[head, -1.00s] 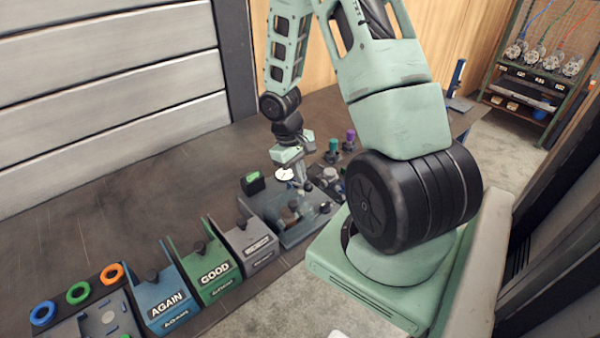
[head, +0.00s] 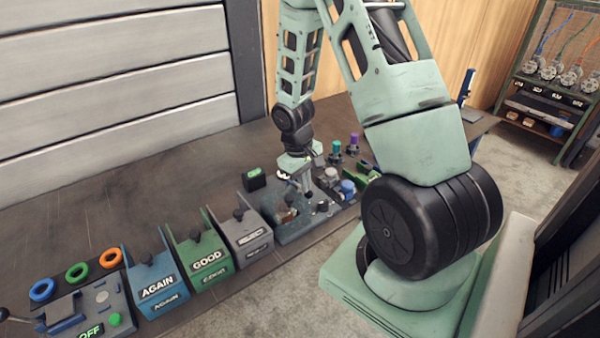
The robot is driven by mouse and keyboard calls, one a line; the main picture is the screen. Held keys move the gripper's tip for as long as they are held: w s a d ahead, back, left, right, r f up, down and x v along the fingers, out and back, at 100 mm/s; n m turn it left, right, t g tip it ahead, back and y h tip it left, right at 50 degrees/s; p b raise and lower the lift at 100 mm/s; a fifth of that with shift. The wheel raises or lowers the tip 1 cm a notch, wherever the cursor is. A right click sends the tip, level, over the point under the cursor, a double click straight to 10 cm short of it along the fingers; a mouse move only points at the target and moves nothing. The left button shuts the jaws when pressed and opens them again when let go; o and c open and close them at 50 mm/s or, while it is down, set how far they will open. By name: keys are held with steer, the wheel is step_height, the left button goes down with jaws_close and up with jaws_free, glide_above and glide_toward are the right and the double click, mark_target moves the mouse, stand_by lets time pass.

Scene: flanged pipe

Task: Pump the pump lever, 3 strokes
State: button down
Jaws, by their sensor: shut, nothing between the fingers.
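My gripper (head: 307,187) is shut and empty, pointing down over the grey station tray (head: 288,236) at the near edge of the table. A small white round face (head: 283,176) shows just left of the gripper, partly covered by it. A brownish part (head: 286,214) and small dark knobs (head: 322,207) are on the tray below. I cannot tell for sure which part there is the pump lever, or whether the fingers touch anything. The fingertips are small and partly lost against the tray.
A black box with a green display (head: 254,179) stands left of the gripper. Grey, green GOOD (head: 201,257) and blue AGAIN (head: 156,283) bins line the table edge. Knobs, one blue (head: 348,187), stand right. The back table is clear.

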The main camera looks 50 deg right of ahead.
steer(key=shift+w+r+p, duration=0.2)
steer(key=shift+r+p, duration=0.3)
step_height(320, 180, up, 12)
steer(key=a+p, duration=0.1)
steer(key=shift+w+a, duration=0.15)
steer(key=shift+a, duration=0.2)
stand_by(0.5)
steer(key=w+d+r+m+y+p, duration=0.1)
steer(key=w+d+m+y+p, duration=0.1)
steer(key=w+d, duration=0.4)
steer(key=shift+d+r+m+g+y+p, duration=0.15)
steer(key=shift+d+m+g+y+p, duration=0.15)
steer(key=shift+m+y+p, duration=0.15)
